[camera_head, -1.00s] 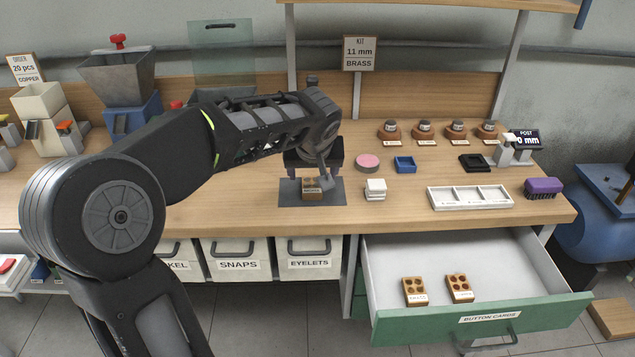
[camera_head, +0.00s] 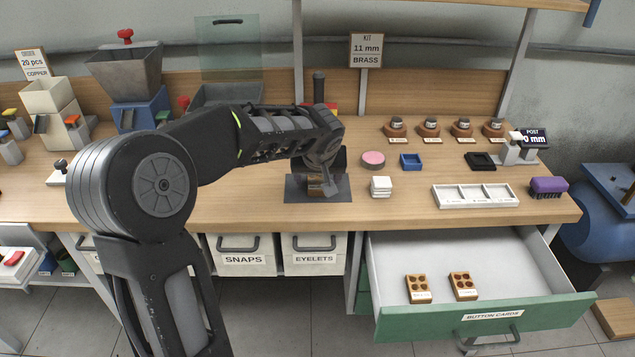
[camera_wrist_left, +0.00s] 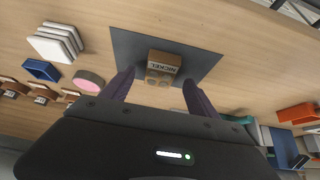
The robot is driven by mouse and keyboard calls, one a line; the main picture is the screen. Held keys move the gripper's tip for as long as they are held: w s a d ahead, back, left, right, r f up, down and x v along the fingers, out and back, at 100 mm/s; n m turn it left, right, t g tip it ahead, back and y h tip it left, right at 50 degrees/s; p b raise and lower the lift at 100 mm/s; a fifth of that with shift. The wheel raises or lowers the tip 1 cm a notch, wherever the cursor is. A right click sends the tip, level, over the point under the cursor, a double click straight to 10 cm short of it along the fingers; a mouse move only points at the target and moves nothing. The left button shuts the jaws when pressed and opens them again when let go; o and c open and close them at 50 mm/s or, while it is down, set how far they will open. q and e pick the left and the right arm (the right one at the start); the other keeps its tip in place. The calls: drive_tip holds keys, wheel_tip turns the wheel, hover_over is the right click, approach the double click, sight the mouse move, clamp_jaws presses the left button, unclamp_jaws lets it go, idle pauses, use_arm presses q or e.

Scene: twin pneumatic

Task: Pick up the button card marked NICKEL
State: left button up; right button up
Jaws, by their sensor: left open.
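The brown button card marked NICKEL (camera_wrist_left: 164,66) lies on a dark grey mat (camera_wrist_left: 205,62) on the bench, its label readable in the left wrist view. In the head view the card (camera_head: 315,183) is mostly hidden behind my left wrist and gripper. My left gripper (camera_wrist_left: 158,80) is open, with its two purple fingers spread on either side of the card. The fingers look apart from the card. I cannot tell the height of the fingertips above the mat. My right gripper is in neither view.
An open green drawer (camera_head: 480,317) labelled BUTTON CARDS holds two brown cards (camera_head: 418,288) (camera_head: 463,286). White stacked pieces (camera_head: 381,187), a pink disc (camera_head: 373,159) and a blue tray (camera_head: 411,162) stand right of the mat. A white sectioned tray (camera_head: 474,196) lies farther right.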

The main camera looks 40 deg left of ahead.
sight(318, 183)
use_arm(q)
drive_tip(key=shift+x, duration=1.2)
drive_tip(key=shift+c, duration=0.3)
clamp_jaws()
drive_tip(key=shift+r, duration=0.1)
wheel_tip(318, 183, up, 10)
idle(0.7)
